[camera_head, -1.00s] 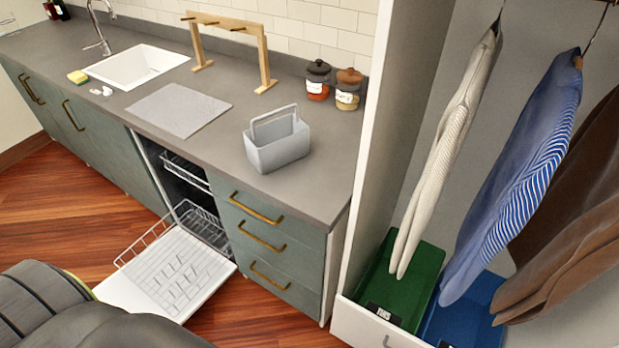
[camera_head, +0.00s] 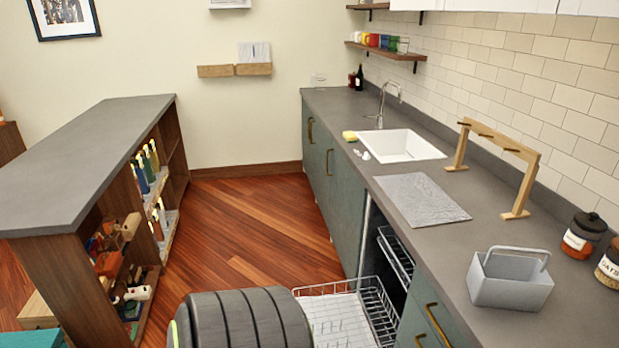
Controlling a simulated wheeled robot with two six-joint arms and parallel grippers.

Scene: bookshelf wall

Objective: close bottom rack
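The dishwasher stands open under the counter at the lower right. Its bottom rack (camera_head: 331,288) is a wire rack with a pale rim, pulled out over the lowered door (camera_head: 340,324). The upper rack (camera_head: 395,257) sits inside the opening. A dark rounded ribbed part of mine covers the bottom middle and hides the near side of the door. Neither of my grippers shows in this view.
The counter (camera_head: 430,232) holds a grey caddy (camera_head: 510,290), a mat, a wooden stand (camera_head: 497,165) and a sink (camera_head: 401,145). A shelf island (camera_head: 95,150) stands at left. Open wood floor (camera_head: 250,225) lies between island and counter.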

